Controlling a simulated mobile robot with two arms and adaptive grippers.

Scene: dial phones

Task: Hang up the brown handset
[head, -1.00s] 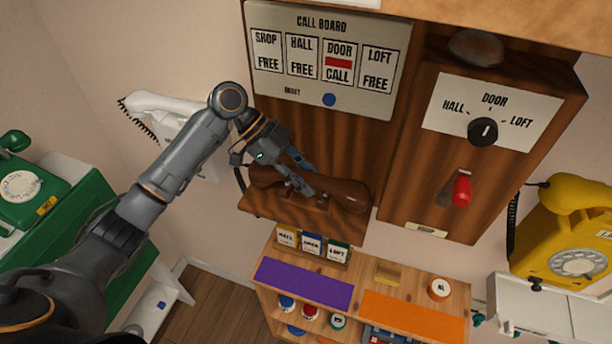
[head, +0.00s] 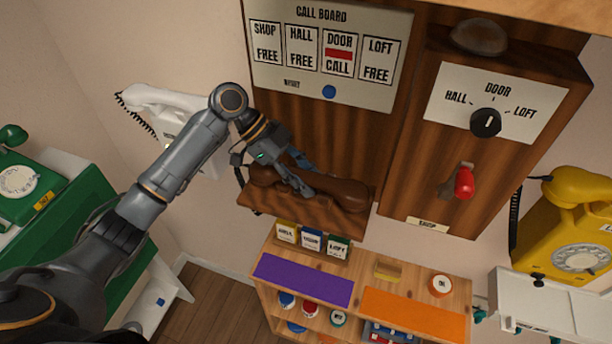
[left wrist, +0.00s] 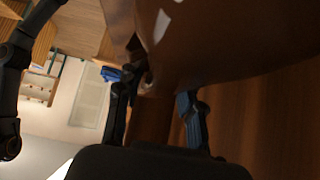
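The brown handset (head: 343,194) lies lengthwise at the brown wooden shelf (head: 300,224) below the call board. Whether it rests fully on its cradle is hidden. My left gripper (head: 299,181) reaches in from the left, with its fingers at the handset's middle. In the left wrist view, brown surfaces of the handset (left wrist: 215,40) fill the top, and the two fingers (left wrist: 160,108) stand on either side of a brown part. I cannot tell whether they press on it. My right gripper is out of view.
The call board (head: 330,50) shows CALL under DOOR. To the right are a selector dial (head: 486,122) and a red lever (head: 464,183). Phones stand around: green (head: 20,180), white (head: 165,105), yellow (head: 585,225). A low wooden cabinet (head: 262,300) is below.

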